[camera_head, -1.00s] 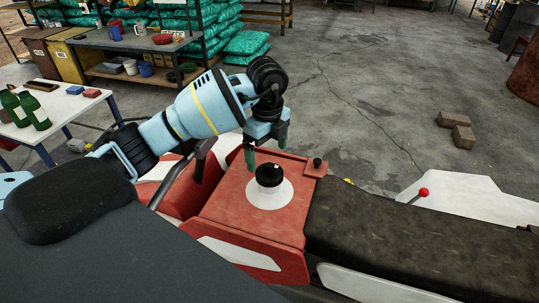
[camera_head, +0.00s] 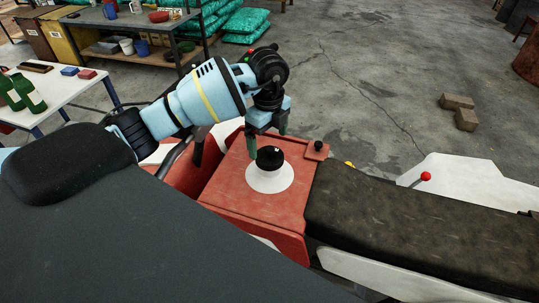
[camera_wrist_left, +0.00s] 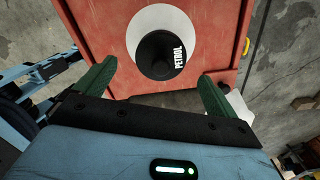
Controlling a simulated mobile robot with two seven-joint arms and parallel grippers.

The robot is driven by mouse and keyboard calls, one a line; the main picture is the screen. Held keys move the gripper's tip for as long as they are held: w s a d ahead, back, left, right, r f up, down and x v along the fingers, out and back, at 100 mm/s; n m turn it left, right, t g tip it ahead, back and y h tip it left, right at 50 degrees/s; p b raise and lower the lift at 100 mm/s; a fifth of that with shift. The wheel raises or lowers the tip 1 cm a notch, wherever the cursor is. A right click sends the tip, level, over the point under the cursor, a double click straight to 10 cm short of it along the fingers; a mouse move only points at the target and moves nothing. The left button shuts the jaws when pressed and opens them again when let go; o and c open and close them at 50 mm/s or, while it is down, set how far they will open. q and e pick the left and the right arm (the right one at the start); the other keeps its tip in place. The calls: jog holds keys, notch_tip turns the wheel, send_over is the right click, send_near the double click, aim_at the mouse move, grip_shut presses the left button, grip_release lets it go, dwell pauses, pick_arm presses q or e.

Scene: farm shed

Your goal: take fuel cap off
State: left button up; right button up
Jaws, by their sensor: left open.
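The black fuel cap (camera_head: 270,157) sits on a white round patch (camera_head: 270,180) on top of the red tank (camera_head: 235,185). In the left wrist view the cap (camera_wrist_left: 158,54) bears the word PETROL. My left gripper (camera_head: 267,142) is open, with its green fingers pointing down at the cap's far side. In the left wrist view my left gripper (camera_wrist_left: 152,88) has its fingers spread wide, with the cap ahead of them and between their lines. Nothing is held. My right gripper is not in view.
A small black knob (camera_head: 318,146) stands on the tank's far right corner. A white table with green bottles (camera_head: 28,92) is at the left. Bricks (camera_head: 460,110) lie on open floor.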

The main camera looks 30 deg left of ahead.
aim_at(270, 148)
pick_arm(q)
jog(key=shift+w+d+f, duration=0.1)
jog(key=shift+d+f, duration=0.05)
jog(key=shift+f, duration=1.95)
jog(key=c, duration=1.1)
jog(key=shift+o, duration=0.2)
jog(key=shift+r, duration=5.05)
